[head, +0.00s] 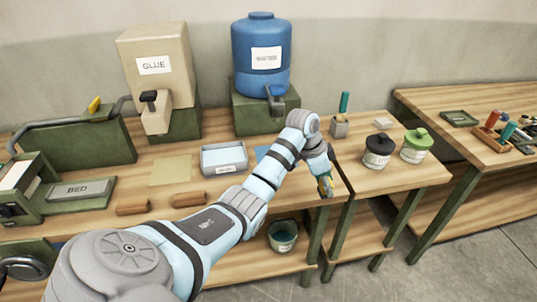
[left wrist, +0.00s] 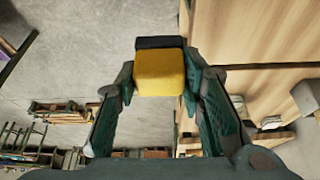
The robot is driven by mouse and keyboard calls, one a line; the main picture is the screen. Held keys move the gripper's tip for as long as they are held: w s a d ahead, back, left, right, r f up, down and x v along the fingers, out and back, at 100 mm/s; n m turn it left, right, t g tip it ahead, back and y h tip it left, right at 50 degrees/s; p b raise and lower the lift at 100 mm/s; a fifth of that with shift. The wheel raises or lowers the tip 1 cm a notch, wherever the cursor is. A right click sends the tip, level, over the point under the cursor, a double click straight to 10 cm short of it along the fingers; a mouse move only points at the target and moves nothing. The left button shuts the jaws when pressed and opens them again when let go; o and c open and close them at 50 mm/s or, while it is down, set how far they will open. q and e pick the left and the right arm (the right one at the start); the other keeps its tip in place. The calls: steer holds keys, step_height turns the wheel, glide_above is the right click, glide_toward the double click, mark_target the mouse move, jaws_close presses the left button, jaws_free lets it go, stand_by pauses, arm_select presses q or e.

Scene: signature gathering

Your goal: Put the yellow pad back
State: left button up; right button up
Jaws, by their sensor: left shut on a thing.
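The yellow pad (left wrist: 160,74), a block with a dark strip along its far end, is held between the two fingers of my left gripper (left wrist: 160,88) in the left wrist view. In the head view my left gripper (head: 325,178) is at the right end of the main bench, by its front edge. In the left wrist view the pad lies over the border between bench top and floor. My right gripper is in neither view.
A grey holder (head: 340,126) with a green-handled tool, a black-lidded jar (head: 378,151) and a green-lidded jar (head: 415,146) stand on the lower side table. The right bench has a wooden rack (head: 489,136) and a dark green tray (head: 459,118). A grey tray (head: 224,159) sits left of my forearm.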

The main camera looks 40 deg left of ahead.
arm_select(q)
steer(key=a+r+n+t+y, duration=0.1)
steer(key=a+r+n+y, duration=0.3)
steer(key=a+r+n, duration=0.65)
steer(key=shift+m, duration=0.55)
steer(key=f, duration=0.6)
steer(key=a+f+b, duration=0.1)
steer(key=f, duration=0.5)
steer(key=a+f+b, duration=0.1)
steer(key=f, duration=0.6)
steer(key=shift+w+a+f, duration=0.1)
steer(key=shift+w+a, duration=0.05)
steer(key=shift+a, duration=0.05)
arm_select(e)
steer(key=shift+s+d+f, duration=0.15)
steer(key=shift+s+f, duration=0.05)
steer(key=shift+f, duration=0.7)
arm_select(q)
steer(key=o, duration=1)
